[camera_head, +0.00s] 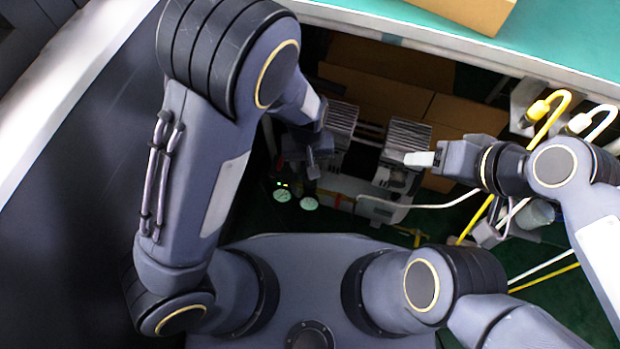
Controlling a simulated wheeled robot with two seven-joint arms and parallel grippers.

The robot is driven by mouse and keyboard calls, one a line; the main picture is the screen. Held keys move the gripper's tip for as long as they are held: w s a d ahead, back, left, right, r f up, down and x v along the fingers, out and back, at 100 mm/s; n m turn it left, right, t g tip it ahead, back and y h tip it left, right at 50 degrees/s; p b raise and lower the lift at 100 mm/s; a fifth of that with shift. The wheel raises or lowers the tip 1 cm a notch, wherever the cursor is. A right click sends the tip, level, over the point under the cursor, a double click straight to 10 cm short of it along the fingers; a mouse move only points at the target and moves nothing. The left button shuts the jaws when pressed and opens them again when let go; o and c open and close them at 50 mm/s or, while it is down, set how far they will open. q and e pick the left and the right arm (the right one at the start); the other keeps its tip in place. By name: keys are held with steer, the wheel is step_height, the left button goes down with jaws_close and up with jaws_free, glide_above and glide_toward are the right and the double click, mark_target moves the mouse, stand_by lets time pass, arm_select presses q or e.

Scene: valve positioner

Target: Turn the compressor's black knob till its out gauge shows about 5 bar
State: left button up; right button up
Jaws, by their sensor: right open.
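The compressor (345,186) stands low under the bench, with ribbed grey cylinder heads and a pale body. Two small round gauges show at its front left: one gauge (282,196) under green and yellow lit spots, and a second gauge (309,203) to its right. Their needles are too small to read. My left gripper (313,170) reaches down just above the gauges; its fingers are dark and small, and I cannot tell whether they touch anything. The black knob cannot be made out in the dark area around that gripper. My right gripper (420,159) is open, to the right, above the compressor.
A green-topped bench (560,40) with a pale edge spans the top, bearing a cardboard box (468,10). More cardboard (390,65) lies in shadow behind the compressor. Yellow and white hoses (548,115) run down at the right. A dark panel borders the left.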

arm_select(q)
steer(key=shift+d+f, duration=0.15)
steer(key=shift+f, duration=0.7)
step_height(320, 180, down, 8)
steer(key=b, duration=0.4)
steer(key=shift+r, duration=0.25)
arm_select(e)
steer(key=f, duration=0.4)
steer(key=shift+s+d, duration=0.3)
steer(key=shift+s, duration=0.05)
arm_select(q)
steer(key=shift+c, duration=0.4)
steer(key=c, duration=0.9)
arm_select(e)
steer(key=shift+r, duration=0.1)
arm_select(q)
steer(key=shift+m, duration=0.3)
